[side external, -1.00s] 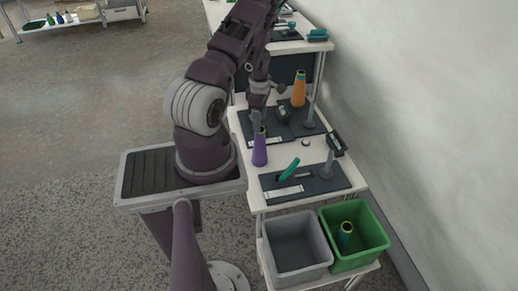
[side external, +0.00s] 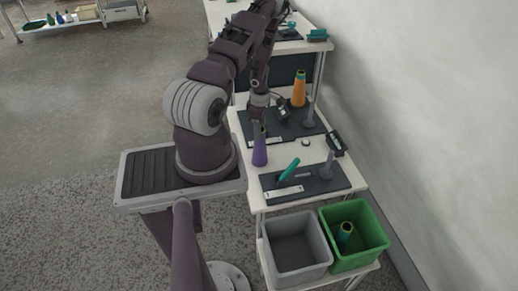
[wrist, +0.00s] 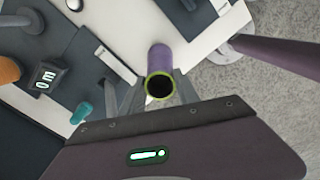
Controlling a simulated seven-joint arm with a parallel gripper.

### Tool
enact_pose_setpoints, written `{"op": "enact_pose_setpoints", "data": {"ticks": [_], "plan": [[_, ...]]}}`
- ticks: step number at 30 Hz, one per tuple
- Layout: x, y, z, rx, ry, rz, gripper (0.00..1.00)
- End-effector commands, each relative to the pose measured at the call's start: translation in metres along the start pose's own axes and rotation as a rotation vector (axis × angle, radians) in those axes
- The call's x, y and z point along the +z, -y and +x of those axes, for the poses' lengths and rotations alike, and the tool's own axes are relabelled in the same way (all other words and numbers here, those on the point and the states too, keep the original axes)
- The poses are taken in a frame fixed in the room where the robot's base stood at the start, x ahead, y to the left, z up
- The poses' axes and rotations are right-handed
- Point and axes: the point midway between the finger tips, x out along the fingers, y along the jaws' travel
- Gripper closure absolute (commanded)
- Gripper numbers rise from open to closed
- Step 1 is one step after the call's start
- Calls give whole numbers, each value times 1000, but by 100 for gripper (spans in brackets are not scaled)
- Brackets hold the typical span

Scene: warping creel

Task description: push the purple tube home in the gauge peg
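The purple tube (side external: 260,152) stands upright on the white table near my arm. In the wrist view the purple tube (wrist: 160,56) shows its yellow-green rim and dark bore. My gripper (wrist: 160,84) has one grey finger on each side of the tube's upper end; the fingers look open, and contact is not clear. In the side view my gripper (side external: 259,112) is right above the tube, its tips partly hidden. A gauge with a dark display (side external: 283,112) is on the far dark mat; its lit display (wrist: 47,78) shows in the wrist view. I cannot tell which post is the gauge peg.
An orange tube (side external: 299,90) stands behind. A nearer dark mat (side external: 325,183) bears a teal piece (side external: 289,169) and a post with a display (side external: 336,143). A grey bin (side external: 270,240) and a green bin (side external: 375,225), holding a tube, stand in front. A wall is at right.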

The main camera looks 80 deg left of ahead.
Motion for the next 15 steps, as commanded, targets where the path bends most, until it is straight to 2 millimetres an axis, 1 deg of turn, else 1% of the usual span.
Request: {"op": "enact_pose_setpoints", "data": {"ticks": [1,3,8,15], "plan": [[0,0,0,0,0,0,85],[0,0,0,0,0,0,96],[0,0,-4,1,0,0,96],[0,0,-27,1,0,1,96]]}}
